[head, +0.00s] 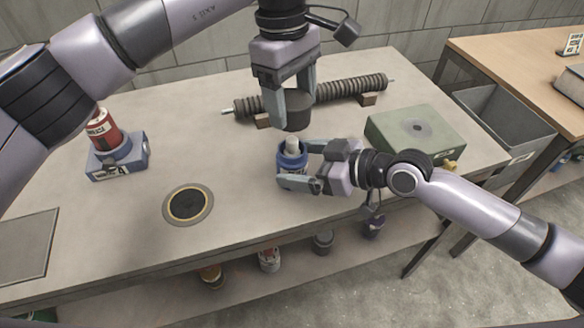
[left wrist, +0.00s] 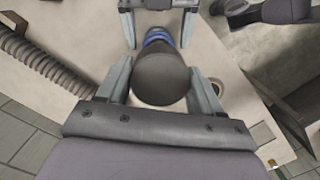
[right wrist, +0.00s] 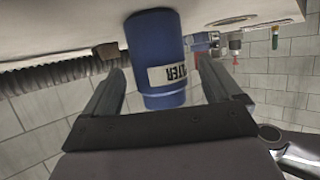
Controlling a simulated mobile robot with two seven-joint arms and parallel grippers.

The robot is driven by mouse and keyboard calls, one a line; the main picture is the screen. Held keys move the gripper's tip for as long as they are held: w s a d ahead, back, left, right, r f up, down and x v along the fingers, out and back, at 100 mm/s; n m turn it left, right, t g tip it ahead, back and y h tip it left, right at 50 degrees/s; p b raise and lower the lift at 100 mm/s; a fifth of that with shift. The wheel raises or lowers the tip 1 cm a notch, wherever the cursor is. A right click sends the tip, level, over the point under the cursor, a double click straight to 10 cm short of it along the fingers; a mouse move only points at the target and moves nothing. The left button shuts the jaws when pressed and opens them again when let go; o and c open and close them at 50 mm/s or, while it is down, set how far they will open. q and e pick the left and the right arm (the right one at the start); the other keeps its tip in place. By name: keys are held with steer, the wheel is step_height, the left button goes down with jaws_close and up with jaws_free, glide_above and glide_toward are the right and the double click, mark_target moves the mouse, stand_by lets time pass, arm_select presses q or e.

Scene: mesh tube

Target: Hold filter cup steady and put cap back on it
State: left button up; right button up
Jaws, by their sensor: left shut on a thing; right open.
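The blue filter cup (head: 291,162) stands upright on the table, with a pale cylinder (head: 292,145) sticking up from its open top. My left gripper (head: 286,106) is shut on the dark round cap (head: 297,117), held above the table just behind the cup, apart from it. In the left wrist view the cap (left wrist: 162,80) sits between the fingers, with part of the cup (left wrist: 157,37) beyond it. My right gripper (head: 298,166) is open, its fingers on either side of the cup. In the right wrist view the labelled cup (right wrist: 160,50) shows gaps to both fingers.
A ribbed tube (head: 340,91) rests on small blocks behind. A green-grey box (head: 414,130) is on the right. A dark round disc (head: 188,205) and a blue block (head: 117,158) bearing a red can (head: 100,127) are on the left. The front middle table is clear.

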mark_target(292, 140)
steer(key=shift+x, duration=1.3)
steer(key=c, duration=1.5)
arm_select(q)
steer(key=shift+f, duration=2.5)
steer(key=shift+f, duration=0.85)
steer(key=shift+f, duration=0.6)
arm_select(e)
jaws_close()
arm_select(q)
steer(key=shift+m, duration=1.7)
